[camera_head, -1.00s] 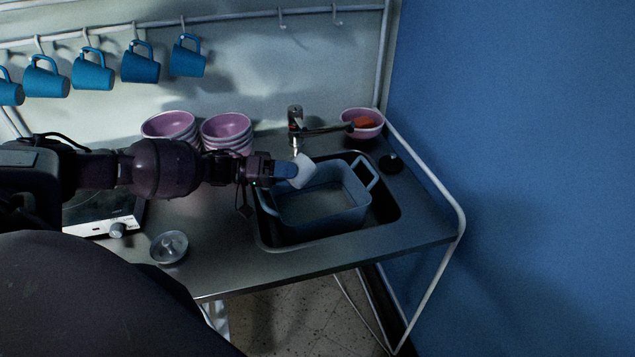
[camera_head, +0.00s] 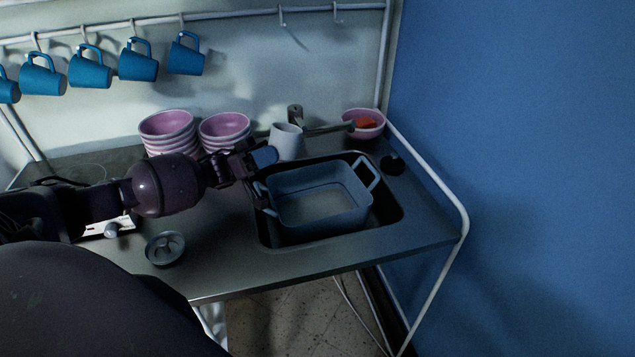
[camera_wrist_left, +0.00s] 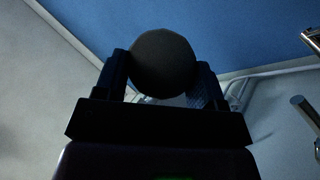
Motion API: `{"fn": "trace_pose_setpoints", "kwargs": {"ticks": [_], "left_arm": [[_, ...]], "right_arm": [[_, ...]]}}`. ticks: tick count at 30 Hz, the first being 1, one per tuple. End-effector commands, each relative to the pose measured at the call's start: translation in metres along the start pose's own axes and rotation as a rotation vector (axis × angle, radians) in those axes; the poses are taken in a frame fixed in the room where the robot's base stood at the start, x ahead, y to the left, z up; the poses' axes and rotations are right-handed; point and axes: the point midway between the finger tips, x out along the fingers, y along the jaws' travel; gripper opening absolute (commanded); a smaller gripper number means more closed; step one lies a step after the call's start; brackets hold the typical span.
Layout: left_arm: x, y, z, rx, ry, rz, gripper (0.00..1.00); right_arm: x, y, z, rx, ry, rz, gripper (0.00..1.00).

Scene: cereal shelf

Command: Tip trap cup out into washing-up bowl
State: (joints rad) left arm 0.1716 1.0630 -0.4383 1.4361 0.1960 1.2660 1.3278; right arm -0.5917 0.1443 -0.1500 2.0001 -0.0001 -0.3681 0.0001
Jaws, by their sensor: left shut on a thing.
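The pale grey trap cup (camera_head: 288,143) is in my left gripper (camera_head: 264,157), which is shut on it. The cup is held nearly upright above the back left edge of the sink, close to the tap. In the left wrist view a dark round face (camera_wrist_left: 164,62), apparently the cup's end, shows between the fingers. The cup's inside cannot be made out. The blue-grey washing-up bowl (camera_head: 325,214) stands in the sink, just in front and to the right of the cup. The bowl's visible inside looks greyish; its contents are unclear. My right gripper is not in view.
The tap (camera_head: 297,115) stands behind the sink (camera_head: 387,206). Stacked pink bowls (camera_head: 222,129) are behind my left arm. A pink bowl (camera_head: 376,131) with something orange is at back right. A round metal piece (camera_head: 166,248) lies on the front left counter. Blue mugs hang above.

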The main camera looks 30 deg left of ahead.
Motion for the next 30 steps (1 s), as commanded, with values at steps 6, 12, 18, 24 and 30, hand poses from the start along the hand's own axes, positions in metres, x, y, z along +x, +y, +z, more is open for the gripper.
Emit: {"fn": "trace_pose_setpoints", "kwargs": {"ticks": [6, 12, 18, 24, 30], "left_arm": [[0.004, 0.014, -0.016, 0.128, 0.082, 0.100, 0.00], [-0.003, 0.016, -0.009, 0.201, 0.127, 0.157, 0.00], [-0.004, 0.019, -0.009, 0.247, 0.153, 0.194, 0.00], [-0.004, 0.020, -0.010, 0.261, 0.162, 0.206, 0.00], [-0.004, 0.020, -0.011, 0.261, 0.162, 0.205, 0.00]], "right_arm": [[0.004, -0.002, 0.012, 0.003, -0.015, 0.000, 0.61], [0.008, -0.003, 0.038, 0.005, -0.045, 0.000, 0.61], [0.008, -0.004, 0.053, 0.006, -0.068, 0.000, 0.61], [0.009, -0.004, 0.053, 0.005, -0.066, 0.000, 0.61], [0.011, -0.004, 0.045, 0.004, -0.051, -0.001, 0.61]]}}
